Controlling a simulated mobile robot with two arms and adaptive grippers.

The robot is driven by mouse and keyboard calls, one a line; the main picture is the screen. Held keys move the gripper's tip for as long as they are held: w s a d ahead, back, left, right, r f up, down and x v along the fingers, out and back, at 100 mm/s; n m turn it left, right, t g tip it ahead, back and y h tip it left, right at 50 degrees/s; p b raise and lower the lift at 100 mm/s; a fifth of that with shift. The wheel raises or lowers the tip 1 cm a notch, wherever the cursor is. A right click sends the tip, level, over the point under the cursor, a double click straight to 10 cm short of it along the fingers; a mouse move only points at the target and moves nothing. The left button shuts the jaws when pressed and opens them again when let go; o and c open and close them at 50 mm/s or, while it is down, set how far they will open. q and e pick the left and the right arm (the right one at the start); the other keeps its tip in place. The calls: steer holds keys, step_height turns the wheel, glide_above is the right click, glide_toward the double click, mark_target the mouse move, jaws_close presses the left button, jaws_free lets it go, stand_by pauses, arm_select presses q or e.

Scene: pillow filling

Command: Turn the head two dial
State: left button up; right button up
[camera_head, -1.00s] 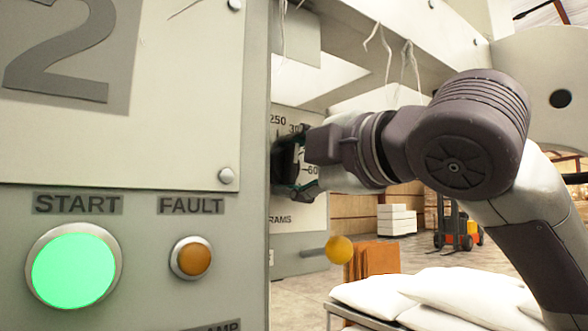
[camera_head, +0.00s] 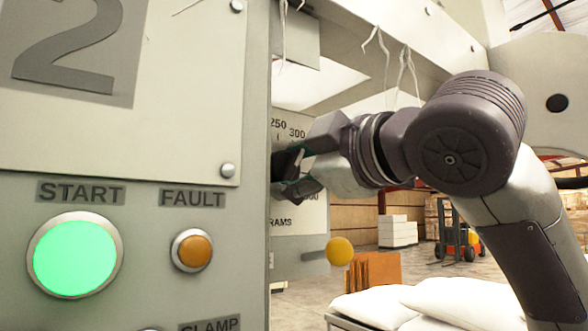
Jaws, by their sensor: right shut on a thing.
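The dial plate (camera_head: 283,222) is a pale panel with printed numbers, among them 250 and 300, partly hidden behind the grey front panel at the left. My right gripper (camera_head: 284,172) reaches in from the right and is shut on the dark dial knob (camera_head: 279,162) at the plate's middle. The gripper and the panel edge hide most of the knob, so its pointer setting cannot be read. A large "2" (camera_head: 75,45) marks the front panel. My left gripper is not in view.
The front panel (camera_head: 140,130) carries a lit green START button (camera_head: 76,256) and an orange FAULT lamp (camera_head: 193,252). A lever with a yellow ball (camera_head: 340,251) sticks out below the dial. White pillows (camera_head: 460,300) lie at the lower right; a forklift (camera_head: 458,240) stands farther back.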

steer(key=o, duration=1.2)
steer(key=v, duration=1.2)
